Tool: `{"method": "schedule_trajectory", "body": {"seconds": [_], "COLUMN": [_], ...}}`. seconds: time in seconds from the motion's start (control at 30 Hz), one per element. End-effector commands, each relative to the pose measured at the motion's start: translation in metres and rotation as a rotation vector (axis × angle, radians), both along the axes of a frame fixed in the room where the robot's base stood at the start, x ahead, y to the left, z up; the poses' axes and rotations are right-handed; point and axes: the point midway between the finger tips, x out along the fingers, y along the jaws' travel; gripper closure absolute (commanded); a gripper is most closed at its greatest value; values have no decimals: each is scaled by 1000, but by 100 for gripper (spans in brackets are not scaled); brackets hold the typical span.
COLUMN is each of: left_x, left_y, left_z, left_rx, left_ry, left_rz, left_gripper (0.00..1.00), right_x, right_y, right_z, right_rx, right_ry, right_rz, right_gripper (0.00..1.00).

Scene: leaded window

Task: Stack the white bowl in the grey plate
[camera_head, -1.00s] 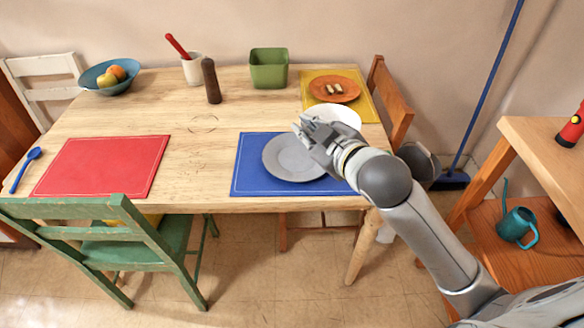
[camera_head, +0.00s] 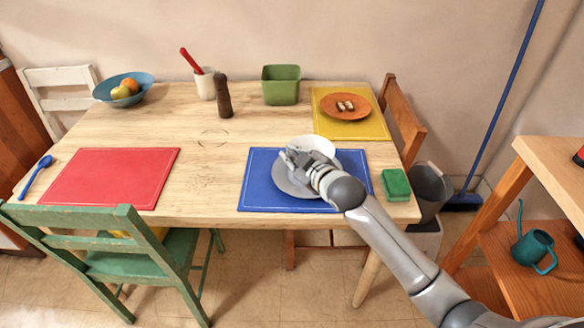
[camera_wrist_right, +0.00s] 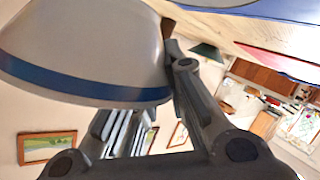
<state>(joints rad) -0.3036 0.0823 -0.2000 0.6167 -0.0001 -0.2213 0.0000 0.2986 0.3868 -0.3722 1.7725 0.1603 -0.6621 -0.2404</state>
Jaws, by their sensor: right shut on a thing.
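The white bowl (camera_head: 314,144) is gripped by its rim in my right gripper (camera_head: 303,165), at the far part of the grey plate. In the right wrist view the bowl (camera_wrist_right: 90,45) is large, with a blue band, and one finger lies against its side. The grey plate (camera_head: 284,183) lies on the blue placemat (camera_head: 255,190), partly hidden by the bowl and my gripper. I cannot tell whether the bowl touches the plate. My left gripper is not in view.
A green sponge (camera_head: 396,185) sits right of the blue placemat. An orange plate with food (camera_head: 345,106) is on a yellow placemat (camera_head: 375,130) behind. A green container (camera_head: 281,85) and pepper mill (camera_head: 222,96) stand at the back. A red placemat (camera_head: 112,178) is left.

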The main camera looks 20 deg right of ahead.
Motion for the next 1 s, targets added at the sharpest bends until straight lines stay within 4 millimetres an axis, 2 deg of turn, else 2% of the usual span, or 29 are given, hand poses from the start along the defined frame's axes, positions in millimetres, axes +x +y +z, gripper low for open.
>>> {"method": "schedule_trajectory", "body": {"seconds": [0.23,0.43,0.97,1.0], "left_x": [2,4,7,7], "left_y": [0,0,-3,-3], "left_z": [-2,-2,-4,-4], "left_rx": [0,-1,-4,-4], "left_ry": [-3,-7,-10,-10], "left_rz": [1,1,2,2], "left_gripper": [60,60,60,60], "right_x": [13,12,12,12], "right_y": [2,2,2,2], "right_z": [-14,-41,-51,-51], "right_rx": [0,0,0,-1], "right_ry": [-3,-1,-2,0], "right_rz": [0,1,1,0], "right_gripper": [100,100,100,84]}}
